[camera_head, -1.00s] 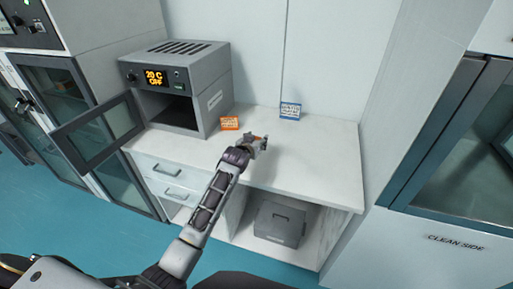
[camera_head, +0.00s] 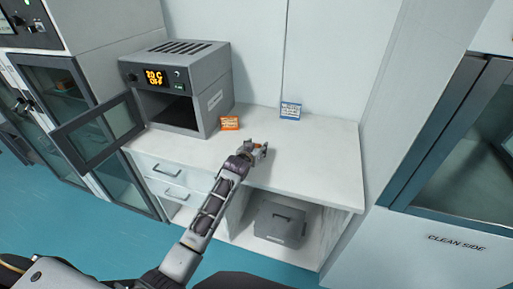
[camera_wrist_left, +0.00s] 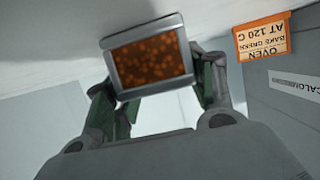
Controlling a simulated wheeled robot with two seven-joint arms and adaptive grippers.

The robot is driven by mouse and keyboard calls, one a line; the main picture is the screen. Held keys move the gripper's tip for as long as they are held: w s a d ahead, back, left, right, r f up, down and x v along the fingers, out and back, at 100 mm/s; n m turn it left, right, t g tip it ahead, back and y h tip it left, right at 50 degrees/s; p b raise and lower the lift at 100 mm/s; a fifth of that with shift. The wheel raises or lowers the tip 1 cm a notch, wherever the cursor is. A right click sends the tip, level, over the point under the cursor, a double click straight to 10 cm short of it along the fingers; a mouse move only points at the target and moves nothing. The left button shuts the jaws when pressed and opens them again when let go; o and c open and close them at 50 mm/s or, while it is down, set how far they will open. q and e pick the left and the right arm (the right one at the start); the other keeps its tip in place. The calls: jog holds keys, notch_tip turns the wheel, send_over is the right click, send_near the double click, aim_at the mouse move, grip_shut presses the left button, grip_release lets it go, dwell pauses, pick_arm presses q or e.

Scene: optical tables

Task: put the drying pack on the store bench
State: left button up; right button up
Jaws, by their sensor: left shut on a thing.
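The drying pack (camera_wrist_left: 150,62) is a grey-framed block with a window of orange beads, seen close up in the left wrist view. My left gripper (camera_wrist_left: 158,88) is shut on it, one finger at each side. In the head view my left gripper (camera_head: 259,150) is over the right-middle part of a white bench top (camera_head: 315,165), with only a little orange of the pack (camera_head: 257,146) showing. I cannot tell whether the pack touches the bench. My right gripper is not in view.
A grey oven (camera_head: 180,85) reading 20 C OFF stands at the bench's left with its door (camera_head: 100,130) open. An orange card (camera_head: 229,123) and a blue card (camera_head: 290,111) stand at the back. A grey box (camera_head: 280,222) sits below. The bench's right part is clear.

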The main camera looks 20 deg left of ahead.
pick_arm(q)
jog(key=o, duration=1.1)
jog(key=shift+r, duration=0.1)
jog(key=shift+s, duration=0.35)
jog(key=shift+s+r, duration=0.15)
jog(key=shift+s, duration=0.1)
jog(key=shift+v, duration=4)
jog(key=shift+s+r, duration=0.15)
jog(key=shift+s, duration=0.2)
jog(key=shift+v, duration=0.95)
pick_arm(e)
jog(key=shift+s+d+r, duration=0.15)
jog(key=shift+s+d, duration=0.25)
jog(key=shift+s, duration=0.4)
